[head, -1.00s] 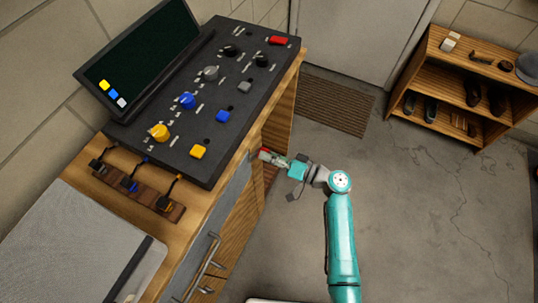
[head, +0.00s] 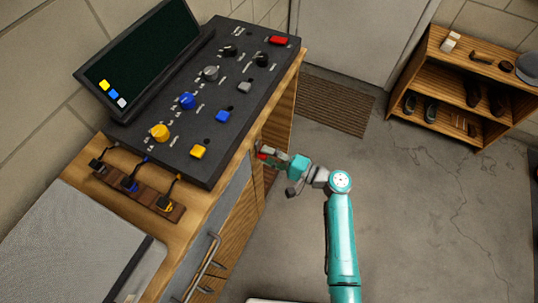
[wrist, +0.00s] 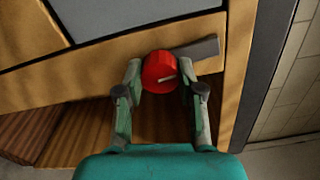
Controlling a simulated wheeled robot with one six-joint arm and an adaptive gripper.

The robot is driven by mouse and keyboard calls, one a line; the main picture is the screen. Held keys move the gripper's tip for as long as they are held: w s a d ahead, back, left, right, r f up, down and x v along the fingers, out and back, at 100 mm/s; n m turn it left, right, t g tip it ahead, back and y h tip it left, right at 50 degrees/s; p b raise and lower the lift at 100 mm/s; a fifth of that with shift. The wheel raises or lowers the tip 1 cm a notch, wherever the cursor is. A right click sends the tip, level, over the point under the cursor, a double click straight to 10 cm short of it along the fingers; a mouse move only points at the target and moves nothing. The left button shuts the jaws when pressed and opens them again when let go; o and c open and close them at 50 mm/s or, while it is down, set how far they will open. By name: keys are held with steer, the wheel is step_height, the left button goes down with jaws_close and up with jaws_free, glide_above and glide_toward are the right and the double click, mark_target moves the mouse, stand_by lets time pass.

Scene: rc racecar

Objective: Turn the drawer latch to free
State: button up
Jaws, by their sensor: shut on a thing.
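The drawer latch is a round red knob (wrist: 158,71) with a short pale mark pointing to the right and slightly up. A dark grey bar (wrist: 198,50) lies beside the knob on its right, tilted up to the right across the wooden frame. My gripper (wrist: 160,76) has a finger on each side of the knob and is shut on it. In the head view my gripper (head: 270,155) reaches the cabinet's side, with a little red showing at its tip. The grey drawer front (head: 233,181) is beside it, and its seam with the frame shows no clear gap.
A black control panel (head: 221,137) with knobs and buttons stands on the cabinet top, beside a dark screen (head: 146,57). Metal handles (head: 208,262) stick out from the cabinet front. A wooden shelf (head: 420,56) stands far right. The floor (head: 410,215) between is open.

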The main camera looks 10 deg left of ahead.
steer(key=shift+m, duration=0.5)
steer(key=o, duration=1.1)
steer(key=shift+o, duration=0.2)
steer(key=v, duration=1.2)
